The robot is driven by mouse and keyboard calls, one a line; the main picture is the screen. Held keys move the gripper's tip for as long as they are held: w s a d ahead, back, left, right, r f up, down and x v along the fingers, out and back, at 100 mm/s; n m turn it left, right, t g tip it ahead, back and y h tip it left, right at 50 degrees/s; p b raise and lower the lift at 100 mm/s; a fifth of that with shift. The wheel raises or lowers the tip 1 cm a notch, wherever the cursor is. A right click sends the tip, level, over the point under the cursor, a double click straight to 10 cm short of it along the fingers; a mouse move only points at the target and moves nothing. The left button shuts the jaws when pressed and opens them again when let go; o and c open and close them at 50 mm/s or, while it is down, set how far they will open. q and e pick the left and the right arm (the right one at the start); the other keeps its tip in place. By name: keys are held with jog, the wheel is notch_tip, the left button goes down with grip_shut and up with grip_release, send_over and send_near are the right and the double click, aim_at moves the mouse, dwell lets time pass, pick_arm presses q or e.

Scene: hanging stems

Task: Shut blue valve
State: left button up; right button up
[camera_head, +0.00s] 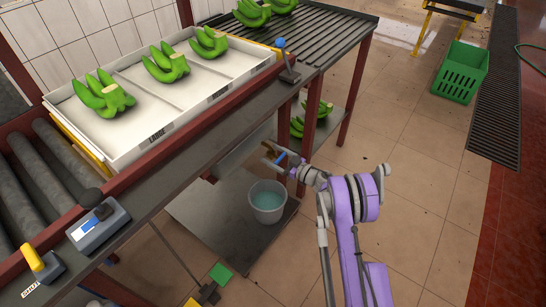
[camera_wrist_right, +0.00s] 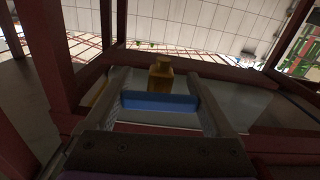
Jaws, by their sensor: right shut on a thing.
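The blue valve handle (camera_head: 282,158) shows as a small blue piece at my right gripper, below the bench edge and above a bucket. In the right wrist view the blue handle (camera_wrist_right: 160,102) is a flat bar lying crosswise between the two fingers. A brass valve body (camera_wrist_right: 161,75) stands just beyond it, and a brass part (camera_head: 270,150) also shows in the head view. My right gripper (camera_head: 280,161) is shut on the blue handle, one finger at each end of the bar. My left gripper is out of view.
A grey bucket (camera_head: 268,203) of bluish water stands on the lower shelf (camera_head: 205,210). A white tray (camera_head: 130,135) with green bananas lies above. A blue-knobbed lever (camera_head: 281,44) and red posts (camera_head: 306,125) stand near. Open tiled floor (camera_head: 410,200) lies to the right.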

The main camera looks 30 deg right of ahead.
jog(key=shift+m, duration=0.5)
jog(key=o, duration=1.1)
jog(key=shift+s, duration=0.1)
jog(key=p+v, duration=0.1)
jog(key=v, duration=0.9)
jog(key=shift+s+d, duration=0.1)
jog(key=shift+s, duration=0.2)
